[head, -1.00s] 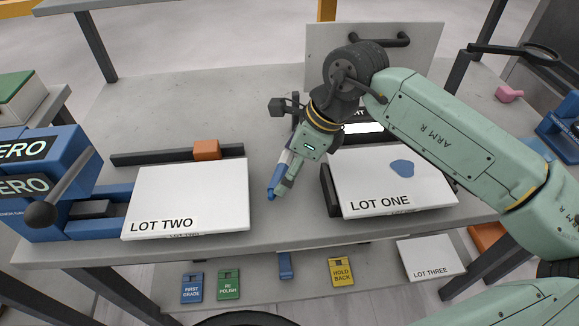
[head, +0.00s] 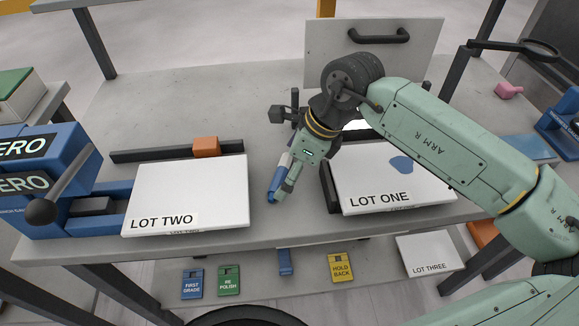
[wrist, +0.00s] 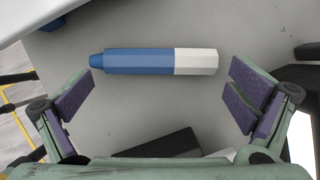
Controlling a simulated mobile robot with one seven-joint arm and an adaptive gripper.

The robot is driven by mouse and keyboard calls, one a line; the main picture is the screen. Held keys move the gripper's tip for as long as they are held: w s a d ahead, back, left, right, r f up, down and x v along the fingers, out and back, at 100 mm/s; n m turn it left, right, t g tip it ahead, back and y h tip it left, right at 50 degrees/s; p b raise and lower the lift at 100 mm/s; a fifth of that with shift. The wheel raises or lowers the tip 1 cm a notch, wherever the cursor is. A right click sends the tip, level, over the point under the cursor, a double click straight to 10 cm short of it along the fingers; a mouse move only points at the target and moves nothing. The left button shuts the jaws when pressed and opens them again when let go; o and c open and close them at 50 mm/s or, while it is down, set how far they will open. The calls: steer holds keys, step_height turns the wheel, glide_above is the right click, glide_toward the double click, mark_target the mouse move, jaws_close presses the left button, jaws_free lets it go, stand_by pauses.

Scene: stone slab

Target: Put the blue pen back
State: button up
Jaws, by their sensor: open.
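The blue pen (wrist: 140,61), with a blue body and a white end, lies on the grey slab in the wrist view. Its length runs across the gap between my fingers, slightly ahead of them. In the head view the pen (head: 275,182) is partly hidden by my gripper (head: 290,180), between the LOT TWO and LOT ONE boards. In the wrist view my gripper (wrist: 160,88) is open, with purple pads on either side and nothing held.
The LOT TWO board (head: 190,190) is left of the gripper. The LOT ONE board (head: 400,185), with a blue patch (head: 401,165), is close on the right. An orange block (head: 206,147) sits on a dark rail (head: 150,156). Coloured tags, including a yellow one (head: 341,268), are below the slab's front edge.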

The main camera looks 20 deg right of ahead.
steer(key=b+v, duration=0.2)
steer(key=v, duration=1)
stand_by(1.1)
